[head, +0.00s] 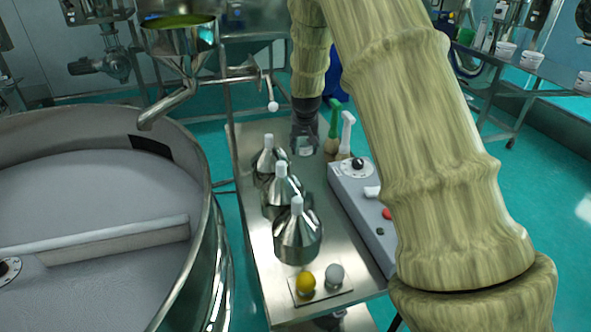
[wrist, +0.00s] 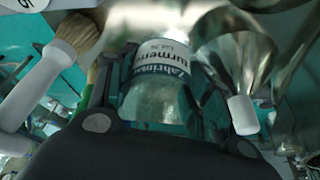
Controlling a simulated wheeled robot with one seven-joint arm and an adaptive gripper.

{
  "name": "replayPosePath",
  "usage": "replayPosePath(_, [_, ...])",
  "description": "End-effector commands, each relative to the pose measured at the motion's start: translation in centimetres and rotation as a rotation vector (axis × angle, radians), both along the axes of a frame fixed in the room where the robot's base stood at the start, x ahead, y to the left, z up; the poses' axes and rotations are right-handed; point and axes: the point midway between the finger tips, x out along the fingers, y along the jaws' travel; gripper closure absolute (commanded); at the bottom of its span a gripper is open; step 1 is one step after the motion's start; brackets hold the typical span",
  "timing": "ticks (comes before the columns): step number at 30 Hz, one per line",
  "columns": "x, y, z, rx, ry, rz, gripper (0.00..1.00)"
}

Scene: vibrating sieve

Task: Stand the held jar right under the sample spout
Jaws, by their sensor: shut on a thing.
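My gripper (head: 305,128) is beyond the row of steel cones, over the far part of the steel bench. It is shut on a clear jar (head: 304,147), whose label and pale body show between the fingers in the wrist view (wrist: 160,95). The label reads turmeric and a lot number. I cannot tell whether the jar touches the bench. A bent steel spout (head: 160,108) comes down from the hopper (head: 180,35) at upper left, its mouth near the sieve rim. The jar is apart from it, to its right. I cannot tell whether this is the sample spout.
Several steel cones with white tips (head: 298,235) stand along the bench (head: 257,250). A white-knobbed lever (head: 272,104) juts out left of my gripper. Brushes with green (head: 335,118) and white (head: 347,128) handles and a control box (head: 360,210) are right. The large sieve (head: 90,190) fills the left.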

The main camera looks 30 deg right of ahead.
Motion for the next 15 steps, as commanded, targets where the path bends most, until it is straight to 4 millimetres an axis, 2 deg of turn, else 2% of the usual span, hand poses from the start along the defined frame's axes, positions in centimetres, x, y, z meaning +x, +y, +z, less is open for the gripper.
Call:
replayPosePath(6, [-0.6,0.0,-2.3,0.002,-0.001,-0.001,0.73])
replayPosePath(12, [0.1,-0.1,-5.2,0.000,0.003,-0.002,0.73])
replayPosePath(15, [0.3,0.0,-5.9,0.001,0.004,-0.001,0.73])
